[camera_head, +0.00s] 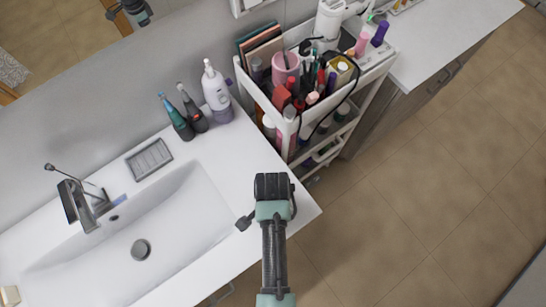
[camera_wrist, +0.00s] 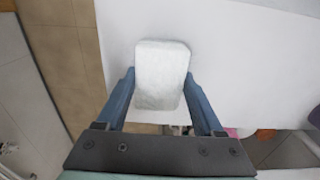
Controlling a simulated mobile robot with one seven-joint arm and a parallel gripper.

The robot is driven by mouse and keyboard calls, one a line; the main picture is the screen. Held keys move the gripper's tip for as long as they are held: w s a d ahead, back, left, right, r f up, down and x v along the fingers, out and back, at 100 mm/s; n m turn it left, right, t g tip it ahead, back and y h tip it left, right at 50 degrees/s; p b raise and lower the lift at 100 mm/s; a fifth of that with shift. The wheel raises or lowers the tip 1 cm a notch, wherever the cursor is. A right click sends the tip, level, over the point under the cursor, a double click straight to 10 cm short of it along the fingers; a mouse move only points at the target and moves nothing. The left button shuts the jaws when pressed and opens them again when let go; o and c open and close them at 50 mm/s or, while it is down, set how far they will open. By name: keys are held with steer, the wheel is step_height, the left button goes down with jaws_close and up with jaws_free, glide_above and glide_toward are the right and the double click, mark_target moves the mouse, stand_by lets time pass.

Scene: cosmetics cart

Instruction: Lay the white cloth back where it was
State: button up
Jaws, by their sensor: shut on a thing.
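The white cloth (camera_wrist: 161,62) is a small, folded, rounded block in the wrist view. It sits between the two blue fingers of my gripper (camera_wrist: 160,88), which is shut on it. Behind it in that view is the white counter (camera_wrist: 245,60), with the tan floor to the left. I cannot tell whether the cloth touches the counter. In the head view, my gripper's wrist is over the counter's front right corner (camera_head: 308,210), and the fingers and cloth are hidden beneath it.
A white cart (camera_head: 345,125) packed with cosmetics stands just behind my gripper. The sink basin (camera_head: 185,215) and faucet (camera_head: 82,205) are to the left. A pump bottle (camera_head: 216,92), two electric toothbrushes (camera_head: 180,122) and a grey soap dish (camera_head: 149,159) stand on the back counter.

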steer(key=shift+w+f, duration=0.1)
steer(key=o, duration=1.2)
step_height(320, 180, up, 12)
steer(key=w+r+n+t, duration=0.3)
steer(key=w+r+t, duration=0.5)
steer(key=w+r, duration=0.75)
steer(key=w+r+n+t, duration=0.1)
steer(key=w+r+t, duration=0.2)
steer(key=r, duration=0.5)
steer(key=w+r+n+t, duration=0.1)
steer(key=w+r+t, duration=0.2)
steer(key=r, duration=0.5)
step_height(320, 180, up, 17)
steer(key=n+t, duration=0.3)
steer(key=t, duration=0.3)
steer(key=s+r+n+t, duration=0.1)
steer(key=s+r+t, duration=0.1)
steer(key=s+r, duration=0.2)
steer(key=s+r+n+t, duration=0.1)
steer(key=s+r+t, duration=0.2)
steer(key=r, duration=0.5)
steer(key=s+r+t, duration=0.2)
steer(key=s+r, duration=0.3)
steer(key=r, duration=0.1)
steer(key=shift+d+r+n+b, duration=0.1)
steer(key=shift+d+n+b, duration=0.1)
steer(key=shift+n+b, duration=0.2)
